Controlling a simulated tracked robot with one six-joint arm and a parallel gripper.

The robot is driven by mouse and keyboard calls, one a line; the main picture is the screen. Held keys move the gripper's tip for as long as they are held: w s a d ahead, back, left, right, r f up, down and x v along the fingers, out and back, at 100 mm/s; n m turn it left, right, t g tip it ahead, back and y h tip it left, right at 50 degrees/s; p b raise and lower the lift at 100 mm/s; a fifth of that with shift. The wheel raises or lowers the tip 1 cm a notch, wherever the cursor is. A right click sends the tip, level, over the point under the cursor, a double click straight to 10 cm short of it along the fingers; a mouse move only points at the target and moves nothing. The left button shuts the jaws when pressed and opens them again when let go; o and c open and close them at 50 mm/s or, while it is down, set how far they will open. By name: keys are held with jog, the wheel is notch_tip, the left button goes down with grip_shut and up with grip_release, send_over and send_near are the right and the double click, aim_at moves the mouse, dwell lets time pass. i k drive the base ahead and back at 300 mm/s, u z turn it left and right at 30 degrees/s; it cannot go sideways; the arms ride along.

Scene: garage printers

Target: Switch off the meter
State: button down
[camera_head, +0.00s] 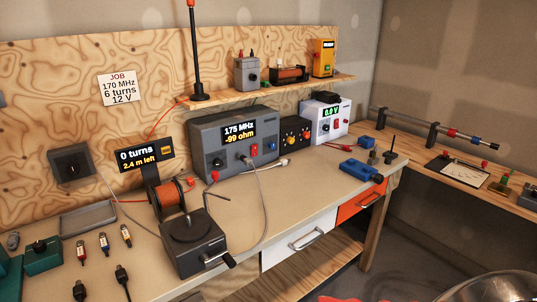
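The likely meter is a large grey box (207,150) on the workbench against the plywood back panel. Its lit display (239,133) reads "175 MHz" and "-99 ohm". A small red control (254,150) sits on its front, below and right of the display; its position is too small to tell. A grey cable runs from its front down across the bench. My gripper is not in view.
A black box with knobs (294,138) and a white unit (324,121) reading "0.0 V" stand right of the meter. A winder with a crank (194,240) and an orange wire spool (170,192) stand in front. A shelf (275,88) hangs above.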

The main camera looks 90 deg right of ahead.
aim_at(254, 149)
jog(key=z, duration=0.05)
jog(key=k, duration=2.1)
jog(key=z, duration=1.1)
jog(key=i, duration=1.05)
